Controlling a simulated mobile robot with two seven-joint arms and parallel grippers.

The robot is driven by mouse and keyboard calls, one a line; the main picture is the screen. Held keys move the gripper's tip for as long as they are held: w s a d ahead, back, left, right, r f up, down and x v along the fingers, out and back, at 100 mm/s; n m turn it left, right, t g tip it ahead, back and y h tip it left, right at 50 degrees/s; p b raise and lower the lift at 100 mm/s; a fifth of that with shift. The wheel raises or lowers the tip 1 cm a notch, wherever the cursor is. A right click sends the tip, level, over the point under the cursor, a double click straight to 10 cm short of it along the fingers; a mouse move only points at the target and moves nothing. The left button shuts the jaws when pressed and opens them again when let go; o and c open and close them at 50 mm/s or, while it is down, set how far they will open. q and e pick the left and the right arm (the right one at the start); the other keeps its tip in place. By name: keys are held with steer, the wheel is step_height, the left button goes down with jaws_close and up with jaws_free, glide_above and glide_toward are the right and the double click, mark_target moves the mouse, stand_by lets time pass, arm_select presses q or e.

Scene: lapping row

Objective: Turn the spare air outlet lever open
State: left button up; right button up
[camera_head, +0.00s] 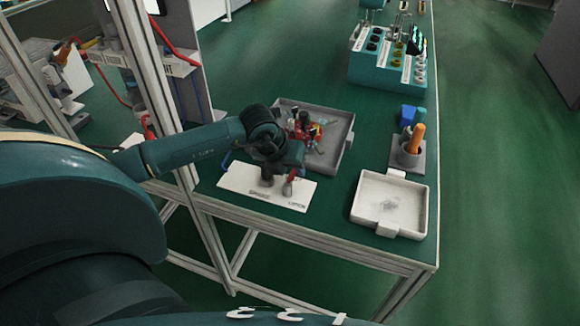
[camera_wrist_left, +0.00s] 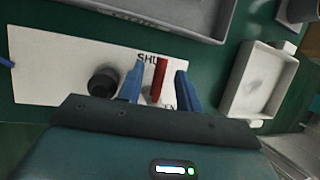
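The spare air outlet is a white plate (camera_head: 240,181) lying on the green bench, with "SPARE" and "OPEN" printed on its front edge. Its red lever (camera_wrist_left: 158,80) shows in the left wrist view between the labels, which read "SHU" and "EN" where visible. My left gripper (camera_wrist_left: 159,68) has its two blue fingers on either side of the lever, with a small gap on each side. In the head view the left gripper (camera_head: 281,177) hangs over the plate and hides part of the lever. A dark round fitting (camera_wrist_left: 102,81) stands left of the lever. My right gripper is not in view.
A grey tray (camera_head: 345,137) with several small coloured items sits just behind the gripper. A pale tray (camera_head: 405,188) lies to the right, near a holder (camera_head: 408,155) with an orange handle. A teal rack (camera_head: 375,72) stands further back. An upright frame post stands at left.

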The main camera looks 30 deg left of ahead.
arm_select(q)
steer(key=shift+c, duration=0.2)
jaws_close()
